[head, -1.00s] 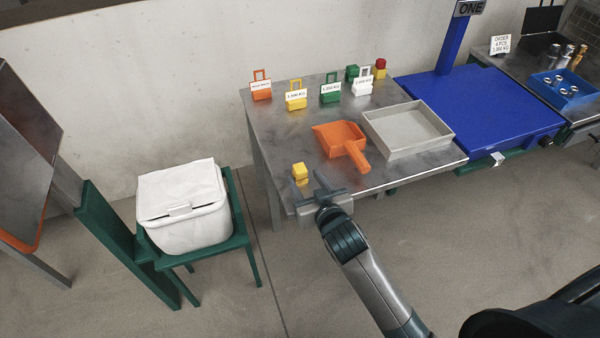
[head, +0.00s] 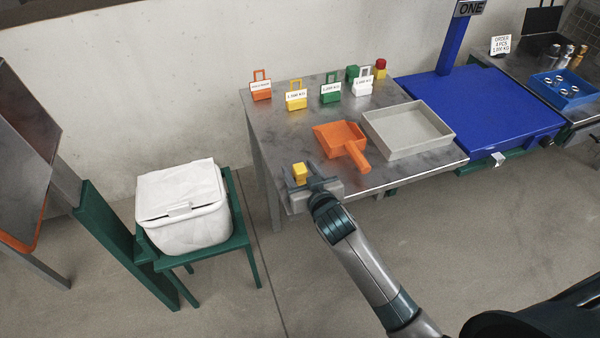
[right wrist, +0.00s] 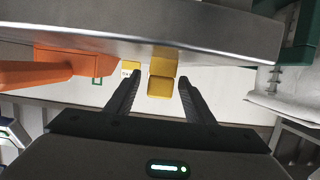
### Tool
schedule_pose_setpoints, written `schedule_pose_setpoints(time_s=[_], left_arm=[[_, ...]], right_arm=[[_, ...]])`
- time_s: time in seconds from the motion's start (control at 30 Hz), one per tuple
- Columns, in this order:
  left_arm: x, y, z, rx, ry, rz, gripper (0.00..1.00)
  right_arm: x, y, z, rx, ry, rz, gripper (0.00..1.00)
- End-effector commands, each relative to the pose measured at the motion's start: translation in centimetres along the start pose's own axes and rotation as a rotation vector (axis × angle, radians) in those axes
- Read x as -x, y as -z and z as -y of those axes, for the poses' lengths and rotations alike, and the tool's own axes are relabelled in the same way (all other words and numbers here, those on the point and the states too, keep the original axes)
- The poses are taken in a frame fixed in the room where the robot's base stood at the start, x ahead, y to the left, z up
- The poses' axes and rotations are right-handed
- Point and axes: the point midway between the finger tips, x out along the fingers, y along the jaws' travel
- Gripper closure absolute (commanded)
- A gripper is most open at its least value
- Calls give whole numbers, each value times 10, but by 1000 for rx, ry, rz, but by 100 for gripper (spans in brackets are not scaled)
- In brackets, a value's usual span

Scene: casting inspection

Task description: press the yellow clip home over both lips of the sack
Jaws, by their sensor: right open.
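The yellow clip (head: 299,172) stands at the front left corner of the steel table. In the right wrist view the clip (right wrist: 161,84) lies between the two dark fingers, with a gap on each side. My right gripper (head: 312,177) is open at the clip, and its fingers do not touch it. The right gripper also shows in the right wrist view (right wrist: 160,95). The white sack (head: 185,205) sits on a green stand to the left of the table, its lips along the front upper edge. My left gripper is not in view.
The steel table (head: 385,178) also holds an orange scoop (head: 340,140), a grey tray (head: 408,130) and several small labelled blocks at the back. A blue scale (head: 485,115) stands to the right. Floor shows between table and green stand (head: 242,240).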

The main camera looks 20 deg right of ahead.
Motion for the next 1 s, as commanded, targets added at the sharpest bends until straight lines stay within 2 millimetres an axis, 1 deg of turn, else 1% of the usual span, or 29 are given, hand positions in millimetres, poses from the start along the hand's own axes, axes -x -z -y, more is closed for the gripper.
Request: schedule_pose_setpoints(time_s=[0.37, 0.4, 0.47, 0.5, 0.53, 0.57, 0.87, 1.0], left_arm=[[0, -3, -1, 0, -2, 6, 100], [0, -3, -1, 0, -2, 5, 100], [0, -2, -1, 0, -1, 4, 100], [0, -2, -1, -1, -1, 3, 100], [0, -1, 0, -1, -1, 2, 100], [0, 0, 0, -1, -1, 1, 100], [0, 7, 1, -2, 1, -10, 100], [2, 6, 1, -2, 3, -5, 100]], right_arm=[[0, 0, 0, 0, 0, 0, 52], [0, 0, 0, 0, 0, 0, 61], [0, 0, 0, 0, 0, 0, 75], [0, 0, 0, -1, 0, 0, 85], [0, 0, 0, -1, 0, 0, 92], [0, 0, 0, -1, 0, 0, 95], [1, 1, 0, -1, 0, -1, 95], [2, 7, 0, -1, 0, -2, 95]])
